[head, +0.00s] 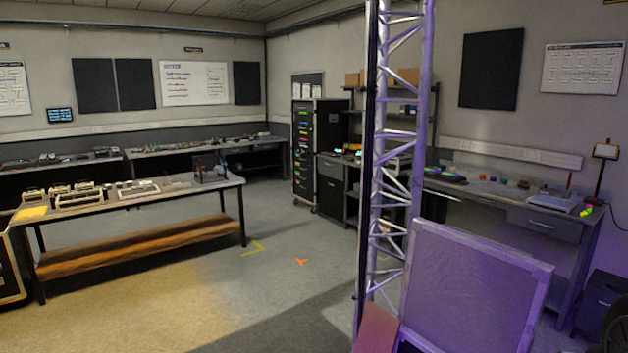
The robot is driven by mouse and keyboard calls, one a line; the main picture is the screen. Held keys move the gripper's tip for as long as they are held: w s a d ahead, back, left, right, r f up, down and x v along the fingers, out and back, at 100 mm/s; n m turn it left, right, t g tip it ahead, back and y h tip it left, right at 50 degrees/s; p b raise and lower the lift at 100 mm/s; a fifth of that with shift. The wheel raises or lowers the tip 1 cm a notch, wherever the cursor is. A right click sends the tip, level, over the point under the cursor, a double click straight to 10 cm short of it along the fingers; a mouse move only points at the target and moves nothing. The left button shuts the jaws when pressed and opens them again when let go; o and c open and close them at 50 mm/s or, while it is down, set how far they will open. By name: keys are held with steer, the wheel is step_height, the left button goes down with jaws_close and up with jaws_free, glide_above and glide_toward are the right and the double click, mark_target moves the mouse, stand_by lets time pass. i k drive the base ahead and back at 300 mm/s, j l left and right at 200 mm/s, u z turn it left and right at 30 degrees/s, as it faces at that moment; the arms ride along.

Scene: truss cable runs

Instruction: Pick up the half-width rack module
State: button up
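I cannot tell for certain which thing is the half-width rack module. Candidates sit on the long table (150,204) at left. A box-shaped unit with pale handles (80,195) stands toward its left part. A flat, pale, low unit (138,188) lies right of it, near the table's middle. Both are small and far off, so their details are unclear. My gripper is not in view, and nothing in the frame shows whether it holds anything.
A tall metal truss (395,150) rises right of centre, hiding part of the back bench. A framed grey panel (472,285) leans in the right foreground. A black rack cabinet (318,150) stands at the back. Floor between the left table and truss is open.

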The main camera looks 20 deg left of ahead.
mark_target(170, 186)
steer(key=j+u, duration=0.1)
steer(key=u, duration=1.4)
steer(key=i+u, duration=0.1)
steer(key=i, duration=0.9)
steer(key=i+u, duration=0.1)
steer(key=i, duration=0.9)
steer(key=i+l, duration=0.1)
steer(key=i, duration=1.65)
steer(key=i+j, duration=0.15)
steer(key=i, duration=0.65)
steer(key=i+z, duration=0.3)
steer(key=i, duration=0.45)
steer(key=i+j+z, duration=0.1)
steer(key=i+z, duration=0.15)
steer(key=i, duration=0.5)
steer(key=i+z, duration=0.2)
steer(key=i, duration=1.35)
steer(key=i+u, duration=0.25)
steer(key=i, duration=0.15)
steer(key=i+l+u, duration=0.25)
steer(key=i, duration=0.2)
steer(key=i+l+u, duration=0.15)
steer(key=i+u, duration=0.15)
steer(key=i, duration=0.1)
